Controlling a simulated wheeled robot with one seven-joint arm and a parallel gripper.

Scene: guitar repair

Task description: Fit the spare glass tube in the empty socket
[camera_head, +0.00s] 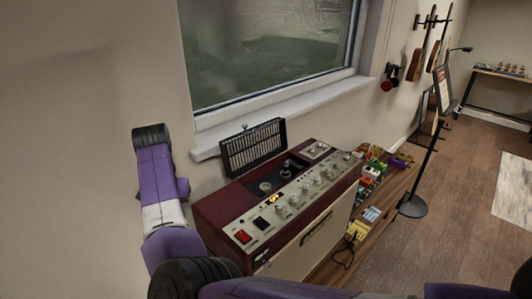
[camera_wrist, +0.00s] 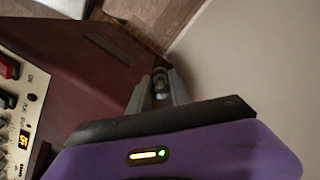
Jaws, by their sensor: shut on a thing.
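My gripper (camera_wrist: 158,88) shows in the wrist view, its two grey fingers shut on a small, dark, shiny rounded thing, which looks like the end of the glass tube (camera_wrist: 160,80). Most of the tube is hidden by the fingers. The gripper is over or beside the dark red amplifier cabinet (camera_wrist: 92,72); its height above it is unclear. In the head view the amplifier (camera_head: 222,206) has a dark recess in its top. A pale round ring (camera_head: 265,187), perhaps the empty socket, and a dark upright part (camera_head: 287,165) sit there. My gripper cannot be made out in the head view.
A black slatted panel (camera_head: 253,147) stands behind the amplifier near the window sill (camera_head: 290,108). A control panel with knobs and a red switch (camera_head: 243,236) runs along the front. Colourful pedals (camera_head: 372,170) crowd the bench at right. A wall is close at left.

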